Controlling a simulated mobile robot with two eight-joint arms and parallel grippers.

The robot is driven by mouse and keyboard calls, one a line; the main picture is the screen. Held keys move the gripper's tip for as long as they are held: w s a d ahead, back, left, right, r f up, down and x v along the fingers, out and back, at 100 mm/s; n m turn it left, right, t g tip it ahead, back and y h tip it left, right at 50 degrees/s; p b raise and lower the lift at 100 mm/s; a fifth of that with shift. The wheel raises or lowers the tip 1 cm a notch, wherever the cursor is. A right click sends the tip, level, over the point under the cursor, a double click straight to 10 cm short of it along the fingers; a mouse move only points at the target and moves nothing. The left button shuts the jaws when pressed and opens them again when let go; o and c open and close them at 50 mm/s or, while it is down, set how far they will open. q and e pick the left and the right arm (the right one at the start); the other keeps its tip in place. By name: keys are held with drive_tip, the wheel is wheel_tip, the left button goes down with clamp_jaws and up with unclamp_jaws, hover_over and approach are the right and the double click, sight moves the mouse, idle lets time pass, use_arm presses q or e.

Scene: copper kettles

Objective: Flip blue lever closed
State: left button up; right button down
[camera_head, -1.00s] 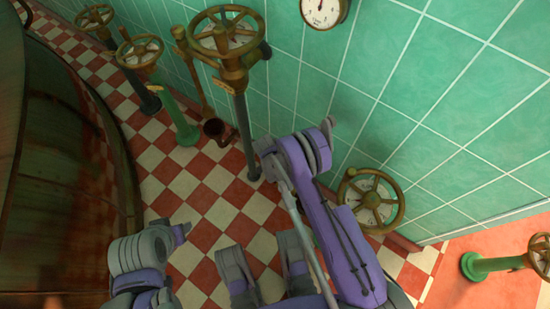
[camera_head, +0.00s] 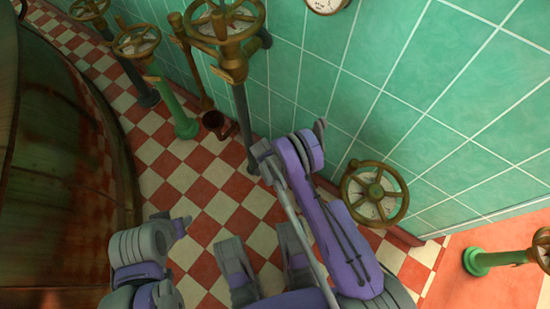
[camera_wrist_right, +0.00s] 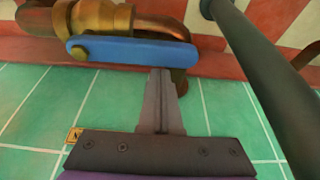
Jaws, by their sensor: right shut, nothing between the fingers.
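The blue lever (camera_wrist_right: 130,51) lies roughly level across the brass valve (camera_wrist_right: 100,17) in the right wrist view. My left gripper does not show clearly.
A dark green post (camera_wrist_right: 255,70) runs diagonally at right in the wrist view. In the head view, a brass handwheel (camera_head: 374,195) sits low at the wall, with more handwheels (camera_head: 224,22) at upper left. A large copper kettle (camera_head: 60,170) fills the left side.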

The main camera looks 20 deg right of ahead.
drive_tip(key=shift+a, duration=0.1)
drive_tip(key=shift+s+a+n, duration=0.15)
drive_tip(key=shift+n, duration=0.25)
